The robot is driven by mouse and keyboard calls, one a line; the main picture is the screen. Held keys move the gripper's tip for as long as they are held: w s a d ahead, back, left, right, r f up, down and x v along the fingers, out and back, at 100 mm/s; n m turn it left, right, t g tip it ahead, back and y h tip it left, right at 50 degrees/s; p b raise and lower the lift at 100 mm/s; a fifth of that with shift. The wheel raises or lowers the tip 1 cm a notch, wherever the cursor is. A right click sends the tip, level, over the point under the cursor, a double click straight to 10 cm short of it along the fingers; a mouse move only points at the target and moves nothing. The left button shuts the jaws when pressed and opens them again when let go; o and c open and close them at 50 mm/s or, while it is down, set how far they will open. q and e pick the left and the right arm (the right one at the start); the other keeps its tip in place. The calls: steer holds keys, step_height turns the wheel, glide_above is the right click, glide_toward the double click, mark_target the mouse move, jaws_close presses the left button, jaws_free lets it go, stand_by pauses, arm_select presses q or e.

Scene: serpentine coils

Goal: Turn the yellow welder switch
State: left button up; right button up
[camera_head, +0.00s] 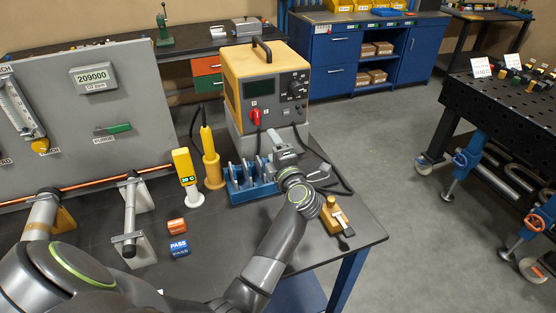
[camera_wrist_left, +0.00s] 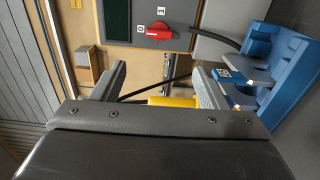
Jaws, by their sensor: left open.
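The yellow welder (camera_head: 268,86) stands at the back of the dark bench, with a grey front panel. Its red switch (camera_head: 255,116) is at the lower left of that panel, its handle roughly upright in the head view. In the left wrist view the red switch (camera_wrist_left: 159,32) lies sideways beside 0 and 1 labels, beyond the fingertips. My left gripper (camera_head: 274,142) is in front of the welder, slightly right of the switch and lower in the picture. Its two fingers (camera_wrist_left: 158,82) are apart with no switch between them. My right gripper is not in view.
A blue rack (camera_head: 240,190) with tools is beside my left gripper. A yellow torch-like holder (camera_head: 212,170) and a yellow meter (camera_head: 186,168) stand left of it. Dark cables hang before the welder. A grey gauge panel (camera_head: 75,140) stands at left.

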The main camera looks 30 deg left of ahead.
arm_select(q)
steer(key=shift+v, duration=1.55)
